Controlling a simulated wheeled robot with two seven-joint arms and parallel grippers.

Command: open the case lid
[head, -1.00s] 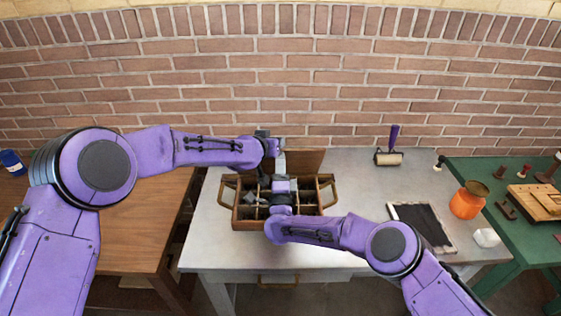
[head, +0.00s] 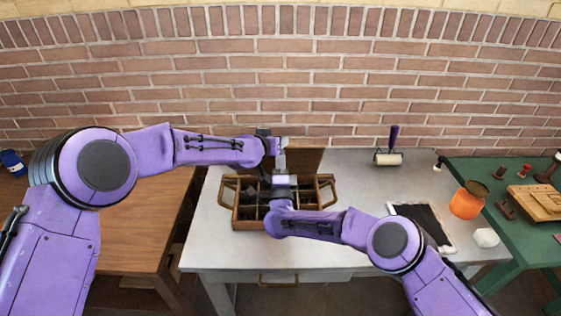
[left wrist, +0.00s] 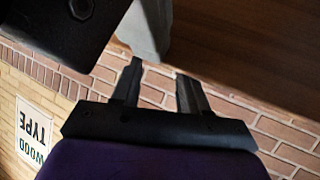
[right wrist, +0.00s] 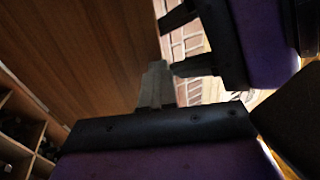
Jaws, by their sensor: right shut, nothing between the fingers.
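The wooden case (head: 249,225) stands on the grey table with its compartments uncovered. Its lid (head: 308,161) stands raised at the back edge; the plain brown lid face also fills much of the right wrist view (right wrist: 85,55) and the upper right of the left wrist view (left wrist: 245,45). My left gripper (head: 283,143) is beside the lid's upper left part, its fingers apart and empty in the left wrist view (left wrist: 160,85). My right gripper (head: 281,157) is above the case, in front of the lid, with its fingers shut together and empty (right wrist: 156,75). The two grippers are close together. Lid contact is unclear.
Loop handles (head: 228,190) stick out at the case's sides. To the right lie a roller (head: 388,158), a dark framed slab (head: 424,225), an orange pot (head: 466,203) and a white lump (head: 486,237). A brick wall (head: 300,100) closes the back.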

